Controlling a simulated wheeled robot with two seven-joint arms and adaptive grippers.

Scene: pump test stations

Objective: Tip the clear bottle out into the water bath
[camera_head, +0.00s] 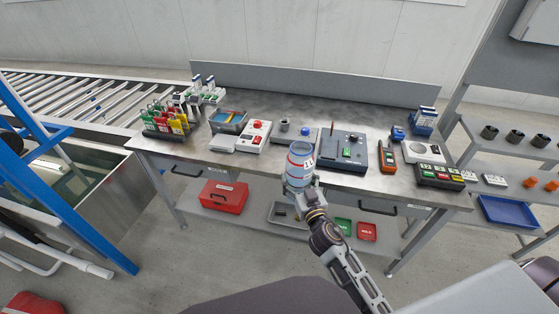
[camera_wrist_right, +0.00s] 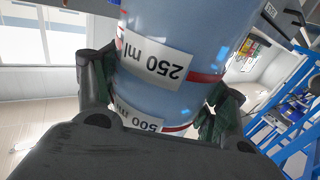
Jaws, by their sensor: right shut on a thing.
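The clear bottle (camera_head: 300,165) has a pale blue tint, a red band and white labels. My right gripper (camera_head: 299,184) is shut on it and holds it in front of the bench's front edge. In the right wrist view the bottle (camera_wrist_right: 182,35) fills the space between the fingers (camera_wrist_right: 160,108), with 250 ml and 500 labels showing. Its mouth and fill level cannot be made out. The water bath (camera_head: 128,196) is a metal-walled tank with greenish water at the left, well apart from the bottle. My left gripper is out of view.
A blue frame post (camera_head: 75,205) crosses in front of the bath. A roller conveyor (camera_head: 75,95) lies behind it. Floor between is clear.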

